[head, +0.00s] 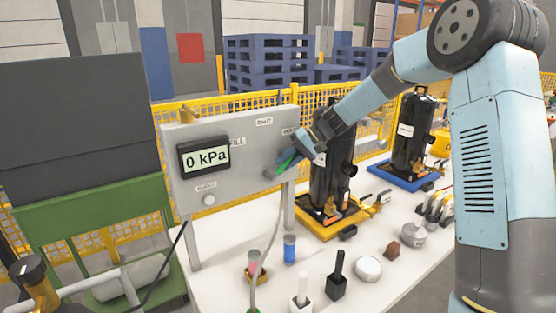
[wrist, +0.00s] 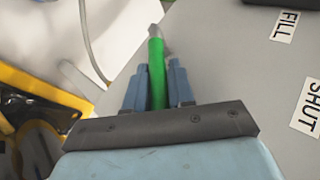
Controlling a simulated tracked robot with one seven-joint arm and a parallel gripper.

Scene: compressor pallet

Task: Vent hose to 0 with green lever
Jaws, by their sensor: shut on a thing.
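The grey panel (head: 238,125) stands on the white table. Its display (head: 205,156) reads 0 kPa. The green lever (head: 287,162) sits at the panel's lower right, and it also shows in the wrist view (wrist: 157,70). My gripper (head: 293,156) is shut on the lever, with one blue finger on each side of it in the wrist view (wrist: 157,85). The hose (head: 273,225) runs from under the lever area down to the table front. The SHUT label (head: 265,121) is above the lever. The VENT label is partly hidden by my gripper.
Black compressors stand on a yellow tray (head: 318,229) and a blue tray (head: 386,178) to the right. Pink and blue cylinders (head: 290,248), tools and small parts crowd the table front. A yellow mesh fence (head: 375,130) runs behind.

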